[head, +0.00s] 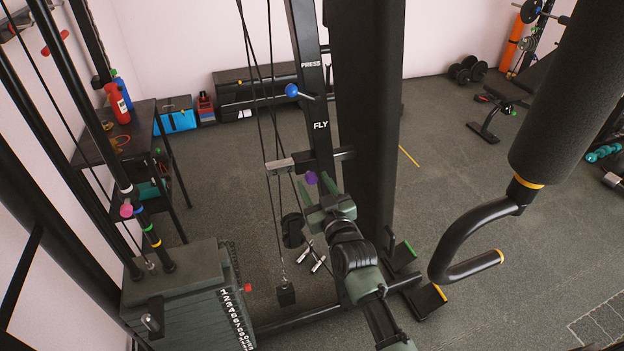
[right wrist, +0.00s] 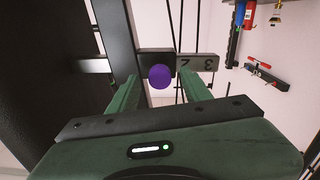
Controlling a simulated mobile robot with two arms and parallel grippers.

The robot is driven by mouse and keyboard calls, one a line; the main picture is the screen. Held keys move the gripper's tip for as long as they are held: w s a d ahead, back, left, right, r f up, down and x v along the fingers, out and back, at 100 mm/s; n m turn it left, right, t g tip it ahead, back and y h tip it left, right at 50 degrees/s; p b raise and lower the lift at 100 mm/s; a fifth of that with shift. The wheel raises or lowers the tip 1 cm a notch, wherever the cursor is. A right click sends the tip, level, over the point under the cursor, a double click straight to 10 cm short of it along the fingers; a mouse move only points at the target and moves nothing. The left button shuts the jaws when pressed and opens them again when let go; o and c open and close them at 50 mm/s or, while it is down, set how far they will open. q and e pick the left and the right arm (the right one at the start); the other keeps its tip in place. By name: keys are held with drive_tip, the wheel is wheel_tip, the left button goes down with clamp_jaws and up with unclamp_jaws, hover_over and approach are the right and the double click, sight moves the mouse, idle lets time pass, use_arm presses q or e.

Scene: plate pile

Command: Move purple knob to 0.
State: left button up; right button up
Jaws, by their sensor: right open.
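The purple knob (head: 311,178) sits on the dark upright of the gym machine, just below a metal crossbar (head: 283,164). My right gripper (head: 316,189) is open right at the knob. In the right wrist view the purple knob (right wrist: 160,77) shows between and just past the tips of the two green fingers (right wrist: 160,90), with gaps on both sides. My left gripper is not in view.
A blue knob (head: 292,90) stands higher on the upright between the labels PRESS and FLY. Cables (head: 270,120) hang left of the upright. A weight stack (head: 190,300) is at lower left, and a padded handle (head: 560,100) at right.

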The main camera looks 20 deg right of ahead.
drive_tip(key=shift+w, duration=0.6)
clamp_jaws()
idle(1.1)
